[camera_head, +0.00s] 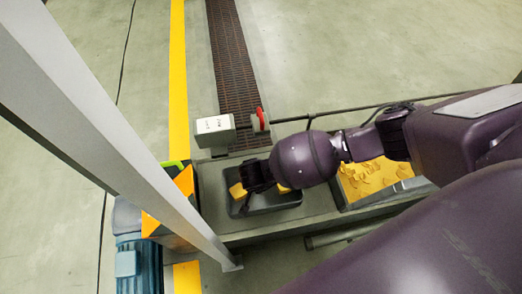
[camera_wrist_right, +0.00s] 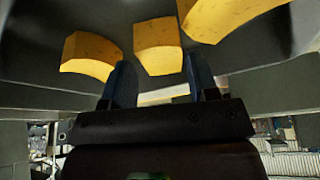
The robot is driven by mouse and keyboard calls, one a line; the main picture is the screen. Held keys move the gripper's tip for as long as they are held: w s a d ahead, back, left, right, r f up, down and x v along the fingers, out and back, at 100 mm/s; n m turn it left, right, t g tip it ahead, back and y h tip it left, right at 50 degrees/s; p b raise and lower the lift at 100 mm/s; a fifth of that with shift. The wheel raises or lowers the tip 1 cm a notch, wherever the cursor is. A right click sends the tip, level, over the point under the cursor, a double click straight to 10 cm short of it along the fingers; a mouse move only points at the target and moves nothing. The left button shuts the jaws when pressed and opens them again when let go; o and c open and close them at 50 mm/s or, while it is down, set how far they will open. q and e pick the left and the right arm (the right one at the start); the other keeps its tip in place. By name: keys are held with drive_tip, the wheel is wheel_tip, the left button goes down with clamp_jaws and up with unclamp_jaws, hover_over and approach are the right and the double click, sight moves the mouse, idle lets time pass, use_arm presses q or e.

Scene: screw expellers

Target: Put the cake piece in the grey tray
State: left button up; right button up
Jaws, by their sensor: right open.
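My right gripper (camera_head: 258,180) is over the dark grey tray (camera_head: 270,204) in the head view, with its wrist covering part of it. Yellow cake pieces show in the tray on either side of the gripper, one at left (camera_head: 237,190) and one at right (camera_head: 283,189). In the right wrist view my open fingers (camera_wrist_right: 161,82) point at a middle cake piece (camera_wrist_right: 158,47), which lies just beyond the gap between them. I cannot tell whether they touch it. Two more pieces flank it, at left (camera_wrist_right: 91,54) and upper right (camera_wrist_right: 222,16). My left gripper is out of view.
A bin of loose yellow pieces (camera_head: 372,180) lies right of the tray, partly under my right arm. A pale post (camera_head: 120,120) crosses at left, near a blue motor (camera_head: 135,250).

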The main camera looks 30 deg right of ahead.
use_arm(q)
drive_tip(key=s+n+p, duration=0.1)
drive_tip(key=p, duration=0.2)
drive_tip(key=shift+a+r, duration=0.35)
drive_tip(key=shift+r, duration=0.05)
use_arm(e)
drive_tip(key=v, duration=0.9)
drive_tip(key=shift+r, duration=0.25)
drive_tip(key=shift+s, duration=0.1)
drive_tip(key=shift+a, duration=0.1)
